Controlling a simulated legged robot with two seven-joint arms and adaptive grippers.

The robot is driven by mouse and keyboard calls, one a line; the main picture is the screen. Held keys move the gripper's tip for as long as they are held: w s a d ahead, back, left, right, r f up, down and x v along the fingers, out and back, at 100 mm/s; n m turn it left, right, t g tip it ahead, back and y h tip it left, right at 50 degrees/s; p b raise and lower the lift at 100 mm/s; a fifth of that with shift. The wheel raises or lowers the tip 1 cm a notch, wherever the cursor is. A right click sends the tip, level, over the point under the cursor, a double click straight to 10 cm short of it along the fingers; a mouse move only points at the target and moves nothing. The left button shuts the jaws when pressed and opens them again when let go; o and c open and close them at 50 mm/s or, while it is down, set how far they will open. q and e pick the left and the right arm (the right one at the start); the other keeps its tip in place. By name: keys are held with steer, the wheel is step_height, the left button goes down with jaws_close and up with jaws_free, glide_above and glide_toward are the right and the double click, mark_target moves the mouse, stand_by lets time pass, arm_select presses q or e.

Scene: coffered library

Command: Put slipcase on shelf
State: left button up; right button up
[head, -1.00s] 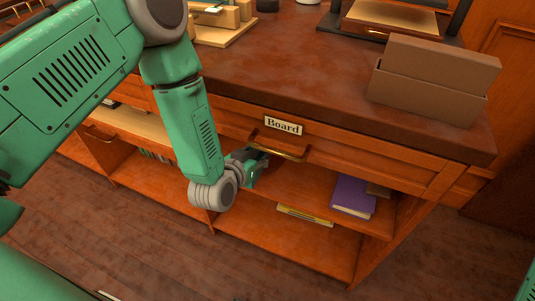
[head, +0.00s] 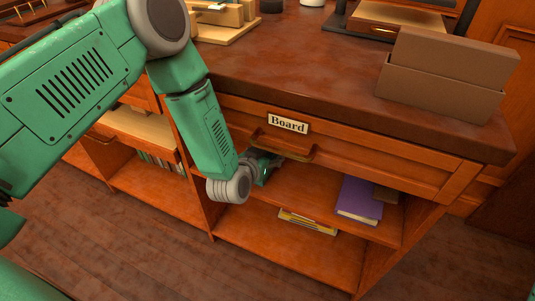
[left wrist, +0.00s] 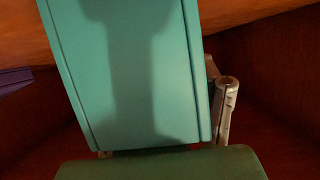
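The slipcase appears as a flat teal panel (left wrist: 140,70) filling the middle of the left wrist view, with a dark shadow on it. My left gripper (head: 272,160) reaches in under the drawer front marked Board. A grey finger shows at the panel's right side in the left wrist view; the other finger is hidden. The gripper looks shut on the slipcase. In the head view the slipcase is mostly hidden by my wrist and the drawer. The open shelf (head: 318,190) lies under the drawer. My right gripper is out of view.
A purple book (head: 358,198) lies on the shelf to the right. Yellow-edged items (head: 307,221) lie in the lower compartment. The drawer handle (head: 282,147) juts out just above my gripper. A brown box (head: 440,95) stands on the counter (head: 300,70).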

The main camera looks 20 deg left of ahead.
arm_select(q)
steer(key=shift+d+r, duration=0.15)
steer(key=shift+d, duration=0.3)
steer(key=p+v, duration=0.3)
steer(key=v, duration=0.8)
steer(key=shift+a+p, duration=0.15)
steer(key=shift+p, duration=0.15)
steer(key=s+a+f+g, duration=0.2)
steer(key=s+f+g, duration=0.1)
steer(key=s, duration=0.6)
steer(key=s+a+f+g, duration=0.1)
steer(key=s+f+g, duration=0.2)
steer(key=s, duration=0.6)
steer(key=s+a+f+g, duration=0.2)
steer(key=s+f+g, duration=0.1)
steer(key=s+g, duration=0.3)
steer(key=s, duration=0.2)
steer(key=shift+s+a+f+g+y, duration=0.25)
steer(key=shift+s+a+g+y, duration=0.05)
steer(key=shift+s+g+y, duration=0.1)
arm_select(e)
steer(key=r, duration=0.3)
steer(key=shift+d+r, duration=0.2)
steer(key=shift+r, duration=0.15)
arm_select(q)
steer(key=shift+r, duration=0.1)
